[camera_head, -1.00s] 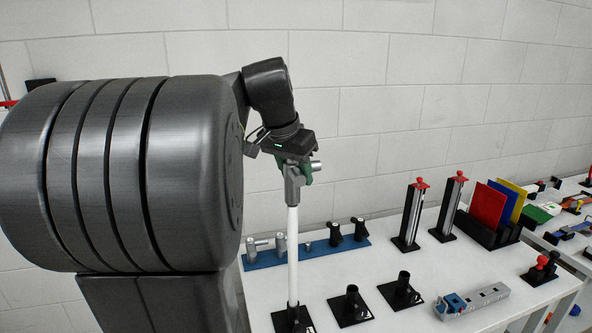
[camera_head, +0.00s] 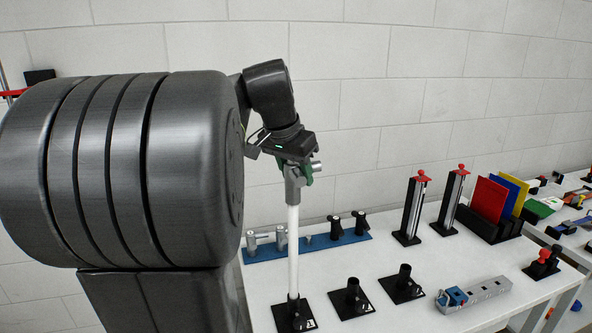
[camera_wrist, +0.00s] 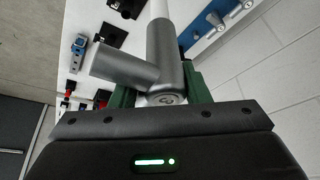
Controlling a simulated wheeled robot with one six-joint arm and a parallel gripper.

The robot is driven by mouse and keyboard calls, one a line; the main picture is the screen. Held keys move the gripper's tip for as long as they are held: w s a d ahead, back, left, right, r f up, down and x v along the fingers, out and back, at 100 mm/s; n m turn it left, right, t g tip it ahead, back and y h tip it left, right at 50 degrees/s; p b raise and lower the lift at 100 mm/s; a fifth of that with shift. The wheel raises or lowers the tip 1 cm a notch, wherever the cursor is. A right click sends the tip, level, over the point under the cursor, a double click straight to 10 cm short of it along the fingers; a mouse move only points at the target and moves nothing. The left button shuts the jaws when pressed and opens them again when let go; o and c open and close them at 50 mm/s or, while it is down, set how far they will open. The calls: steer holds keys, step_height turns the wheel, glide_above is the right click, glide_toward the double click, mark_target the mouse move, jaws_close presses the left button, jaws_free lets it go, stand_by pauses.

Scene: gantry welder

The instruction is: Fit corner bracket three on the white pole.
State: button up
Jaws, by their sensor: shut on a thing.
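My gripper (camera_head: 296,163) is shut on a grey corner bracket (camera_head: 292,185) above the table's left part. The white pole (camera_head: 293,245) stands upright in a square black base (camera_head: 294,314). The bracket's lower sleeve is in line with the pole and meets its top. In the wrist view the bracket (camera_wrist: 170,72) sits between the green fingers, with one arm sticking out to the left. The pole (camera_wrist: 159,9) runs straight into its sleeve there. How far the pole reaches inside is hidden.
A blue rack (camera_head: 322,240) with grey and black fittings lies behind the pole. Two empty black sockets (camera_head: 352,297) (camera_head: 404,284) stand to its right. Farther right are two tall posts (camera_head: 411,208), coloured panels (camera_head: 488,200) and a grey channel piece (camera_head: 477,296).

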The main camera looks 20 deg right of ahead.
mark_target(296, 188)
steer(key=shift+f+b, duration=1.4)
steer(key=shift+f, duration=0.7)
steer(key=o, duration=1.2)
steer(key=shift+r, duration=0.1)
steer(key=shift+o, duration=0.2)
steer(key=v, duration=1.4)
steer(key=x, duration=1.4)
steer(key=shift+r+p, duration=0.4)
